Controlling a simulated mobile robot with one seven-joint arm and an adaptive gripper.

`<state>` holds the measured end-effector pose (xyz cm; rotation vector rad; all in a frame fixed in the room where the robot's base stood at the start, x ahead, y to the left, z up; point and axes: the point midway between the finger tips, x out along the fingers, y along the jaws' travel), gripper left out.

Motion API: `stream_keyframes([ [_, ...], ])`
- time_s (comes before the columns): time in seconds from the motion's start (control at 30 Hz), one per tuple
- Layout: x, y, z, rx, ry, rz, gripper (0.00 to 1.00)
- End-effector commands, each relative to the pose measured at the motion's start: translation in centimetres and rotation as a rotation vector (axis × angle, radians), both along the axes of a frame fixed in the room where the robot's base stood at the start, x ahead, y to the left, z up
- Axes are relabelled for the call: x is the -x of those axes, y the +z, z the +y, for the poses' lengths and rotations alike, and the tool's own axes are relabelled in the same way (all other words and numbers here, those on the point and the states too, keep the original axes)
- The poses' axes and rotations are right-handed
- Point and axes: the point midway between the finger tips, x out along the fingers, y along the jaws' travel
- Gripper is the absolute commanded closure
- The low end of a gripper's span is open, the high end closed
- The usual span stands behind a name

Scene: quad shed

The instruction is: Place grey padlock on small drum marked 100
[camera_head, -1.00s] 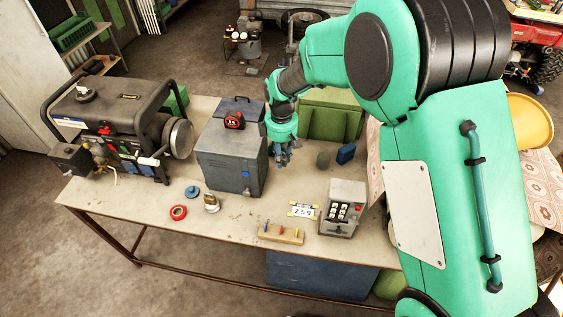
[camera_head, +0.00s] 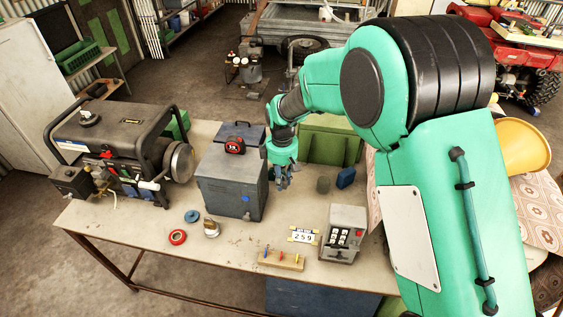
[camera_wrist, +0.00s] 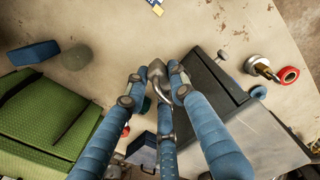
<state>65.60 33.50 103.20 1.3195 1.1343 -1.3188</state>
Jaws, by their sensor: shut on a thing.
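My gripper (camera_wrist: 157,85) has blue fingers shut on a grey padlock (camera_wrist: 156,69); its curved shackle shows between the fingers. In the head view my gripper (camera_head: 281,183) hangs over the bench, just right of the blue-grey box; the padlock cannot be made out there. A small dark grey-green cylinder (camera_head: 322,184) stands on the bench to the right of my gripper, apart from it. It also shows at upper left in the wrist view (camera_wrist: 76,57). It may be the small drum, but no 100 marking is legible.
The blue-grey box (camera_head: 229,185) stands close left of my gripper. A blue block (camera_head: 346,177) and green case (camera_head: 330,140) lie beyond the cylinder. A keypad box (camera_head: 342,232), number plate (camera_head: 304,236) and peg block (camera_head: 281,259) are in front. The bench between is clear.

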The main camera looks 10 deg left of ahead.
Motion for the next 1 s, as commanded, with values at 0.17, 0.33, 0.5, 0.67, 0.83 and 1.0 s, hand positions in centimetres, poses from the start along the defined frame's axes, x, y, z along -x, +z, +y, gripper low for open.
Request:
stream_keyframes([
  [0.17, -1.7, -0.3, 0.0, 0.000, -0.075, 0.001, 1.00],
  [0.33, -3.7, -1.1, -0.2, 0.001, -0.175, 0.002, 1.00],
  [0.5, -5.8, -2.1, -0.3, 0.000, -0.282, 0.003, 1.00],
  [0.67, -7.7, -3.2, -0.6, 0.000, -0.383, 0.003, 1.00],
  [0.83, -9.6, -4.3, -0.9, -0.001, -0.487, 0.004, 1.00],
  [1.0, -11.0, -5.4, -1.2, 0.000, -0.570, 0.004, 1.00],
])
